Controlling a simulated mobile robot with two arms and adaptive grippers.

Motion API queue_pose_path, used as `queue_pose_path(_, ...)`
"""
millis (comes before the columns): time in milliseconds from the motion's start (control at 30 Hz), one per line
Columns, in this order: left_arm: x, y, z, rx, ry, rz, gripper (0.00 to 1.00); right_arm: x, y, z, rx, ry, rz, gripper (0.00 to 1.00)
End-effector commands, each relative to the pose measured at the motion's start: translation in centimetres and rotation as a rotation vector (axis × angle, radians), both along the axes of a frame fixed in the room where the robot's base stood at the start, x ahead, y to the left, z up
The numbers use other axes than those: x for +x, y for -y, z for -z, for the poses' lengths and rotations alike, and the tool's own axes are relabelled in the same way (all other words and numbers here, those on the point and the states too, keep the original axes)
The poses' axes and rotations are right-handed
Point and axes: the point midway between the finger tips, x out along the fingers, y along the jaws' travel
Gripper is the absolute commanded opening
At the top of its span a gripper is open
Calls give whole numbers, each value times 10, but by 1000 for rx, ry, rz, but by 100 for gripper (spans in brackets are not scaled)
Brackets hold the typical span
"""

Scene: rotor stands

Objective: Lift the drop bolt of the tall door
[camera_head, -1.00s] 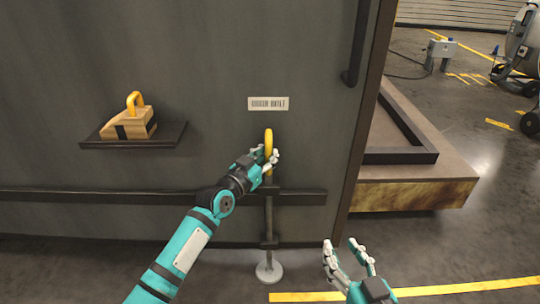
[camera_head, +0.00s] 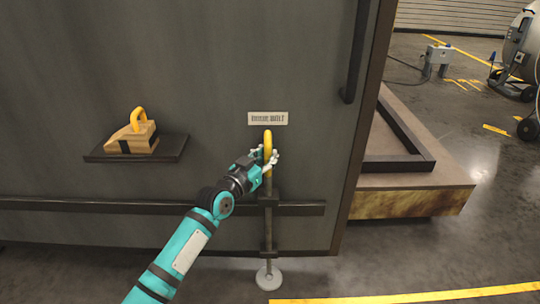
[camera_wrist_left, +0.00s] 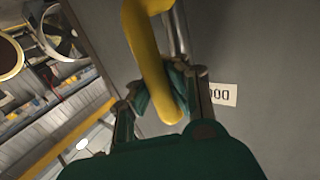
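The tall dark door (camera_head: 225,60) fills the left and middle of the head view. Its drop bolt (camera_head: 268,225) is an upright dark rod with a yellow loop handle (camera_head: 268,138) on top, just below a white label (camera_head: 268,118). My left gripper (camera_head: 268,158) is shut on the handle, with fingers on both sides of the loop. In the left wrist view the handle (camera_wrist_left: 150,65) passes between the fingers. The bolt's lower end is close to a round floor plate (camera_head: 268,279); I cannot tell whether it is clear of it. My right gripper is out of view.
A shelf (camera_head: 105,157) on the door holds a wooden block (camera_head: 142,135) with a yellow handle. A dark pull bar (camera_head: 358,50) runs near the door's right edge. A low platform (camera_head: 400,204) stands to the right. Floor beyond it is partly clear.

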Motion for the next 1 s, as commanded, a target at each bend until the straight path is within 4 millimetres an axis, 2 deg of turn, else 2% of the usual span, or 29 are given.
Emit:
queue_pose_path(33,3,-6,-4,0,9,-11,8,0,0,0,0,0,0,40)
queue_pose_path(300,2,-4,-3,0,6,-7,42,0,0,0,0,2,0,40)
queue_pose_path(667,-4,-6,0,0,2,-4,42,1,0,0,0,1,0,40)
queue_pose_path(767,-14,-13,0,0,2,-4,42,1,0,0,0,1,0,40)
queue_pose_path(1000,-56,-42,0,2,2,-6,42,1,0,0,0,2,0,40)
